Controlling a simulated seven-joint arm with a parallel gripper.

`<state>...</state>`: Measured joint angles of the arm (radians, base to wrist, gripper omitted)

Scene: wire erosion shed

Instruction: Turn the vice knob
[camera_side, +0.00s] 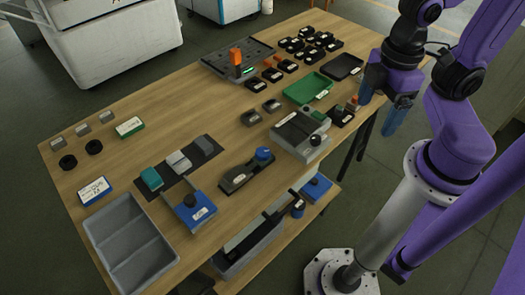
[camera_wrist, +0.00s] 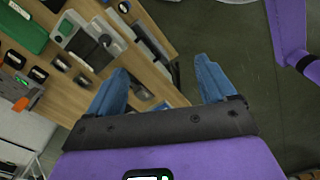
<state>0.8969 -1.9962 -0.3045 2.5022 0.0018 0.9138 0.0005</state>
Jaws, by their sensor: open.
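My gripper (camera_side: 381,112) is open and empty, with blue fingers, past the right edge of the wooden table (camera_side: 225,110). Its fingers also show in the wrist view (camera_wrist: 162,68), apart, with nothing between them. A grey box-like unit (camera_side: 296,134) stands near the table's front edge and carries a dark round knob (camera_side: 315,140). Left of it lies a low black fixture (camera_side: 240,175) with a blue round knob (camera_side: 263,153). I cannot tell for sure which is the vice. My gripper is to the right of both and touches neither.
A green tray (camera_side: 312,87) and a black tray (camera_side: 342,66) lie near my gripper. A small dark holder with coloured pieces (camera_side: 344,114) sits at the edge.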

